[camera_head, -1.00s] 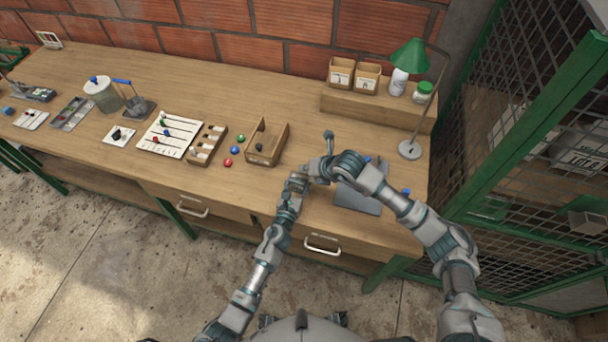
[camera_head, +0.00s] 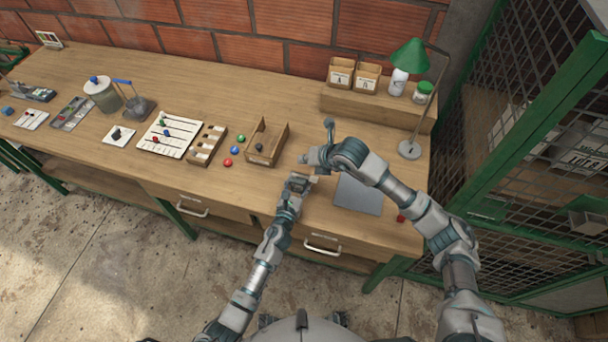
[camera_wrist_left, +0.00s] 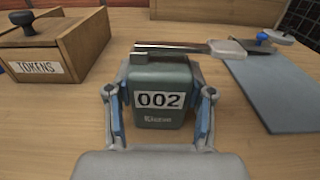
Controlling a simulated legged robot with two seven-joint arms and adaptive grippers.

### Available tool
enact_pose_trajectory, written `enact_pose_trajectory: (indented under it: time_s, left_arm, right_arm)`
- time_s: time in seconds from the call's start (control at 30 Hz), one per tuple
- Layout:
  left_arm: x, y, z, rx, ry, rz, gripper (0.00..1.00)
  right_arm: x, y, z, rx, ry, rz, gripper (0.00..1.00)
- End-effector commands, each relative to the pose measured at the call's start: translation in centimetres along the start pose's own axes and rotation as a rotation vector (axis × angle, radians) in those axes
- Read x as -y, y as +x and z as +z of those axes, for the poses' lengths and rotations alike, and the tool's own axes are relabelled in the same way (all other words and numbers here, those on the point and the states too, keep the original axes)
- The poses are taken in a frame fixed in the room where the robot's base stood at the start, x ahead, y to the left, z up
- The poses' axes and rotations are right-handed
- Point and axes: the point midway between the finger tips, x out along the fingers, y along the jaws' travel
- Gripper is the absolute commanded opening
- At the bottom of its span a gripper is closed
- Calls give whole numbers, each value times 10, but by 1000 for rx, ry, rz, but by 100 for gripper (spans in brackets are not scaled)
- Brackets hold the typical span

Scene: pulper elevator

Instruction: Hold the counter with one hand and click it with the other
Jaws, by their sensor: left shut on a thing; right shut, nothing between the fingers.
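The counter (camera_wrist_left: 160,95) is a grey-green box reading 002, upright in the left wrist view, with a flat bar (camera_wrist_left: 190,47) across its top. The bar ends in a pale grey tip at the right. My left gripper (camera_wrist_left: 160,118) is shut on the counter, one finger on each side. In the head view my left gripper (camera_head: 301,180) is near the table's front edge, and the counter is small and partly hidden there. My right gripper (camera_head: 308,158) is shut and empty, just beyond and above the left one. Whether it touches the counter is not clear.
A grey pad (camera_head: 357,195) lies to the right of the counter. A wooden tokens box (camera_head: 267,144) stands to the left, with coloured balls (camera_head: 235,150) beside it. A green lamp (camera_head: 410,57) and shelf (camera_head: 380,105) stand behind right. A mesh cage (camera_head: 530,130) borders the right.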

Motion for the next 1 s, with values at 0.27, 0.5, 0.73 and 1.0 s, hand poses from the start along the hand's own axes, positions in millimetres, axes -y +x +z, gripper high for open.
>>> enact_pose_trajectory:
  time_s: [0.27, 0.5, 0.73, 1.0]
  left_arm:
    - [0, 0, 0, -1, 0, 0, 82]
    - [0, 0, 0, 0, 0, 0, 82]
    - [-1, -25, -2, -2, 3, 0, 82]
    - [0, -85, -2, -3, 1, 0, 82]
  right_arm:
    - [0, 0, 0, 0, 0, 0, 0]
    - [0, 0, 0, 0, 0, 0, 0]
    - [0, 0, 0, 0, 0, 0, 0]
    - [0, 0, 0, 0, 0, 0, 0]
